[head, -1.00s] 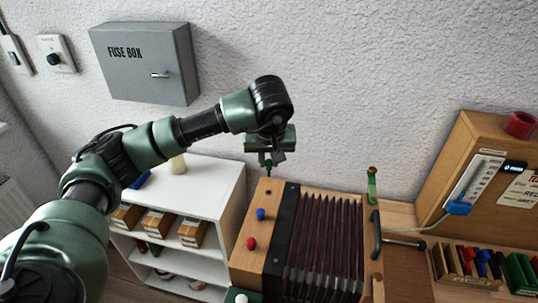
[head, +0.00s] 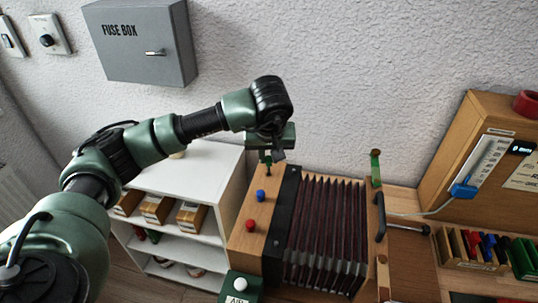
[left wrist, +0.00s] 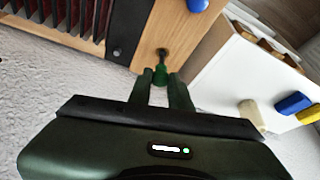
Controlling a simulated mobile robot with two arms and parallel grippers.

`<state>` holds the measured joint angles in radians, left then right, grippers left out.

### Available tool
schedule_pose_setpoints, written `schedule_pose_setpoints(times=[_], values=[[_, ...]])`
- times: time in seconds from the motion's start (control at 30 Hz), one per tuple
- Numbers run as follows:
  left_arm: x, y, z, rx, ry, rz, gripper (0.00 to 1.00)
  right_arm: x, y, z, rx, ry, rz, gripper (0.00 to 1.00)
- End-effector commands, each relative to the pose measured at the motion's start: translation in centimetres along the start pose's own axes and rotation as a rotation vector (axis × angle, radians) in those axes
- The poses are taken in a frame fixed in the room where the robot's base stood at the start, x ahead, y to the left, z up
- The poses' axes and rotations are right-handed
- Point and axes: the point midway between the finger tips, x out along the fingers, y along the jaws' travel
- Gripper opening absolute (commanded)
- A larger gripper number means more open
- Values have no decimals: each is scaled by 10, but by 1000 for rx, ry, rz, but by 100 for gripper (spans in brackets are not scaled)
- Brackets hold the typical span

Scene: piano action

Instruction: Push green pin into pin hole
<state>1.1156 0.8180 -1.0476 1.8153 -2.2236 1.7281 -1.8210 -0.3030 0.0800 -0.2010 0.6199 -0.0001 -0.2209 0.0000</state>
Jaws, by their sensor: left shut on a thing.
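The green pin (left wrist: 161,74) shows in the left wrist view between the two fingertips of my left gripper (left wrist: 160,86), which is shut on it. The pin's dark tip is at the dark pin hole (left wrist: 162,53) in the wooden end panel (left wrist: 185,42). I cannot tell how deep the tip sits. In the head view my left gripper (head: 267,161) is over the far end of the wooden panel (head: 251,215), beyond the blue pin (head: 261,195) and the red pin (head: 250,225). My right gripper is not in view.
Dark pleated bellows (head: 325,230) adjoin the panel on the right. A white shelf (head: 215,160) with wooden boxes stands on the left. A green bottle-like object (head: 375,167) stands behind the bellows. A green box with a white knob (head: 240,285) is in front.

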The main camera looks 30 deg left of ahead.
Motion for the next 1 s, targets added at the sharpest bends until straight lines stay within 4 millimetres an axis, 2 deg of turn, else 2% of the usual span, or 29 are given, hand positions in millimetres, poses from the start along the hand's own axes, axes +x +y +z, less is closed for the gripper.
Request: schedule_pose_setpoints(times=[1.0], values=[[1, 0, 1, 0, 0, 0, 0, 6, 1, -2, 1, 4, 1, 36]])
